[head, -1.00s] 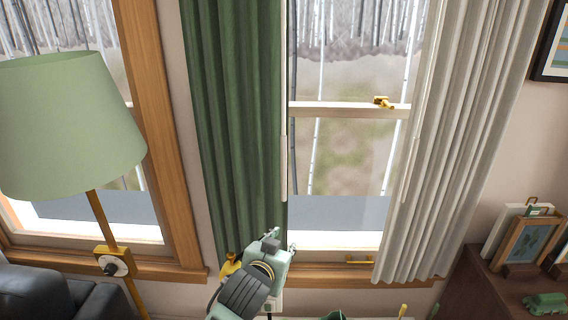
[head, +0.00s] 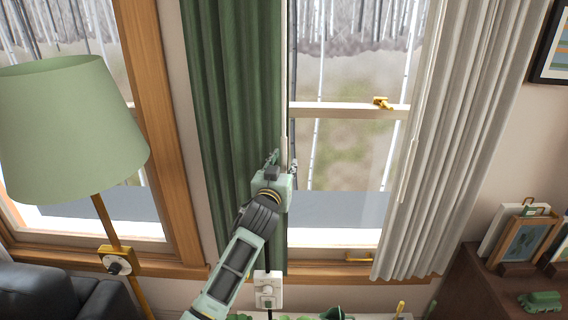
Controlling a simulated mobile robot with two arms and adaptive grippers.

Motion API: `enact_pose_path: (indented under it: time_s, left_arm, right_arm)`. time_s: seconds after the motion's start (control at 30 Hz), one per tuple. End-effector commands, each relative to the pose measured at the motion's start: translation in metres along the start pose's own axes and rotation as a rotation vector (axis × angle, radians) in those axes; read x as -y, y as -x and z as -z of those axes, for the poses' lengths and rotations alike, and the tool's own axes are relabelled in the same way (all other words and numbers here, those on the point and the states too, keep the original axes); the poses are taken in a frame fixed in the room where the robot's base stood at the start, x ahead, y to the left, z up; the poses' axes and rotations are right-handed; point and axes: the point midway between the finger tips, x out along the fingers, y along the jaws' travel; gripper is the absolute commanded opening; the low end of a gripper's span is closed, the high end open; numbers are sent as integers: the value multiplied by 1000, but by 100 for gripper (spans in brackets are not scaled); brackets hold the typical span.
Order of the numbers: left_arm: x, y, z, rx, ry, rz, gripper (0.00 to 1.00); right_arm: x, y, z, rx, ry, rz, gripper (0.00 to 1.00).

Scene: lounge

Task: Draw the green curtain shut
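The green curtain (head: 225,110) hangs gathered over the left part of the right-hand window. A thin pale wand (head: 285,148) hangs along its right edge. My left gripper (head: 284,163) is raised from below in front of that edge. Its two fingertips stand apart, one on each side of the wand's lower part as seen here. I cannot tell whether they touch it. The white curtain (head: 455,150) hangs on the right side of the same window and has its own pale wand (head: 403,170). Bare glass shows between the curtains. My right gripper is out of view.
A floor lamp with a green shade (head: 70,125) and a dark sofa (head: 50,290) stand at left. A white box with a dial (head: 268,290) is below the sill. A brown cabinet (head: 485,295) with picture frames (head: 522,245) stands at right. Small items line the bottom edge.

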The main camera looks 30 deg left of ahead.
Motion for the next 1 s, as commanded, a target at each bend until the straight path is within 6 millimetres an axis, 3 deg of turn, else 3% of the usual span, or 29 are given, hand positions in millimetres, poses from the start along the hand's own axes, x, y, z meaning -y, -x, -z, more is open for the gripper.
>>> enact_pose_path:
  time_s: [0.3,0.67,1.0]
  left_arm:
    - [0,-3,-1,1,0,0,31]
    - [0,-2,-1,1,0,0,0]
    - [0,-2,-1,1,0,0,0]
  right_arm:
    - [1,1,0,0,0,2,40]
    - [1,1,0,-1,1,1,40]
    - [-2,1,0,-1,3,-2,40]
